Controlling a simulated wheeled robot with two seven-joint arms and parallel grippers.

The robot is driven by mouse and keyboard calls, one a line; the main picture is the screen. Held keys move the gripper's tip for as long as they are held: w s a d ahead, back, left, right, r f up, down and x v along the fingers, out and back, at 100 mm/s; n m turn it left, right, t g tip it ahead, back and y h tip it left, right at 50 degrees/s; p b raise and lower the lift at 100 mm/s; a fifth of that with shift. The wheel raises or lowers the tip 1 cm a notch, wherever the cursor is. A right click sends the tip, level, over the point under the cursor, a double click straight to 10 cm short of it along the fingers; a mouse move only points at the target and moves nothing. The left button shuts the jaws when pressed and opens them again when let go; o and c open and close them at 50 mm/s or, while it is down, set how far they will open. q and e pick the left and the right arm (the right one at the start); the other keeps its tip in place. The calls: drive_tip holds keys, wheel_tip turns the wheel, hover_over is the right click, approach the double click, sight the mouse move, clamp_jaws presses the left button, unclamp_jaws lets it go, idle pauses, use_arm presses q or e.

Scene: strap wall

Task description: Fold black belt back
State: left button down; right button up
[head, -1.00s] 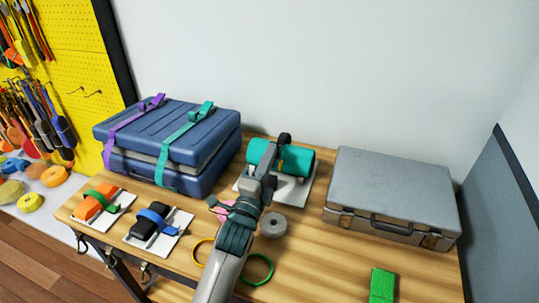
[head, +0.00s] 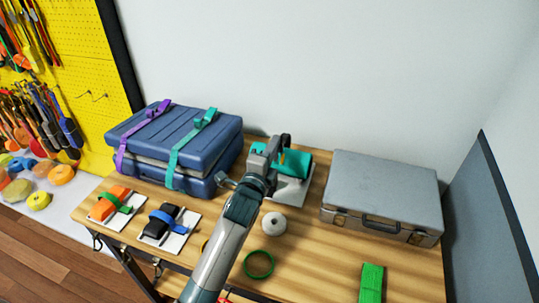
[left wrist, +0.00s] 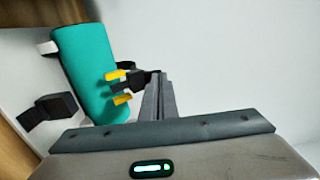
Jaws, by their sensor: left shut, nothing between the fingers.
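A teal roll (head: 298,160) lies on a white board (head: 290,190) at the back middle of the workbench; my left arm partly covers it in the head view. In the left wrist view the teal roll (left wrist: 84,72) shows with a black belt (left wrist: 118,87) at its side, between two yellow prongs. A black block (left wrist: 55,106) with a short black strap lies on the board. My left gripper (left wrist: 158,88) is shut and empty, its fingertips close to the belt and prongs; I cannot tell whether they touch. My right gripper is not in view.
A blue case (head: 180,140) with purple and teal straps stands left, a grey case (head: 383,195) right. Orange (head: 108,205) and black (head: 165,222) strapped blocks sit front left. A grey tape roll (head: 273,223), green ring (head: 259,264) and green block (head: 371,283) lie in front.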

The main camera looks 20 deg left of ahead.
use_arm(q)
drive_tip(key=shift+g, duration=0.3)
drive_tip(key=w+r+p, duration=0.1)
drive_tip(key=w, duration=0.1)
drive_tip(key=w+r+p, duration=0.1)
drive_tip(key=w, duration=0.1)
drive_tip(key=w+r+p, duration=0.2)
drive_tip(key=shift+w+d, duration=0.1)
drive_tip(key=shift+w, duration=0.1)
drive_tip(key=w+b, duration=0.1)
drive_tip(key=w, duration=0.3)
drive_tip(key=w+b, duration=0.1)
drive_tip(key=w, duration=0.3)
drive_tip(key=w+b, duration=0.1)
drive_tip(key=w, duration=0.3)
drive_tip(key=shift+w+d+r, duration=0.2)
drive_tip(key=shift+w+d, duration=0.05)
drive_tip(key=shift+w, duration=0.1)
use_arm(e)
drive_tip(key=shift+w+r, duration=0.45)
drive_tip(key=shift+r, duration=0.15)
